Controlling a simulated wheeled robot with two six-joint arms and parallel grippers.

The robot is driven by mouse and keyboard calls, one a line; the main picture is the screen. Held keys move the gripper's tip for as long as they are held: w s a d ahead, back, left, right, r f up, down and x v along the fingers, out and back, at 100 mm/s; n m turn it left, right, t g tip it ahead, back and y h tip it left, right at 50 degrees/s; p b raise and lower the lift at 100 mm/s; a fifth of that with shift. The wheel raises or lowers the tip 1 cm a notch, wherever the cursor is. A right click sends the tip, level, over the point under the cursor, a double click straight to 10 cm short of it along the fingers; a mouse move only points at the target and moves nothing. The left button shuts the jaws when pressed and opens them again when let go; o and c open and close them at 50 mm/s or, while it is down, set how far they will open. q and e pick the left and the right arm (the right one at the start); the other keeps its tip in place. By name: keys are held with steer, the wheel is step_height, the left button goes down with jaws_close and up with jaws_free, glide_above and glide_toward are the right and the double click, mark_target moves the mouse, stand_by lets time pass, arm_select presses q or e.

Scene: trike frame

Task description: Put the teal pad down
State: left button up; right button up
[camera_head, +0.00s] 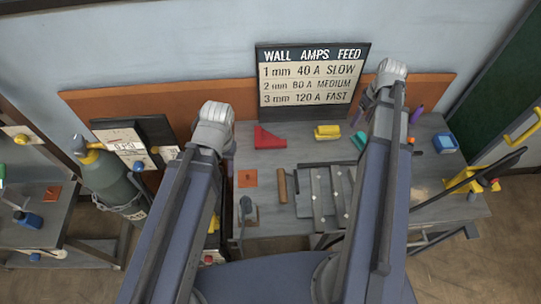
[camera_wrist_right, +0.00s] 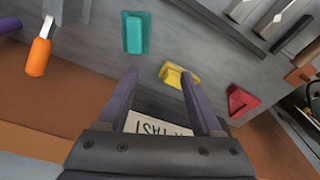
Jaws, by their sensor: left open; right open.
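The teal pad (camera_wrist_right: 135,33) lies on the grey workbench, with a darker teal border around it in the right wrist view. In the head view the teal pad (camera_head: 358,141) is partly hidden behind my right arm. My right gripper (camera_wrist_right: 160,75) is open, with nothing between its purple fingers, and the pad is apart from its fingertips. In the head view my right gripper (camera_head: 388,112) is over the back of the bench. My left gripper (camera_head: 229,160) is open at the bench's left end, its fingers mostly hidden by the arm.
A yellow block (camera_head: 327,131) and a red angled block (camera_head: 268,138) lie left of the pad. An orange-handled tool (camera_wrist_right: 39,53) and a blue block (camera_head: 445,143) lie to its other side. Grey slotted plates (camera_head: 322,192) occupy the bench middle. A sign (camera_head: 310,75) stands behind.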

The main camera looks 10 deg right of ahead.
steer(key=s+a, duration=0.3)
steer(key=a, duration=0.8)
steer(key=s+a+g+h, duration=0.1)
steer(key=s+a, duration=0.3)
steer(key=a, duration=0.8)
steer(key=s+a, duration=0.4)
steer(key=a, duration=0.8)
steer(key=shift+a+g+h, duration=0.2)
steer(key=shift+g+h, duration=0.1)
steer(key=shift+h, duration=0.1)
steer(key=shift+r, duration=0.15)
step_height(320, 180, up, 9)
steer(key=p, duration=0.9)
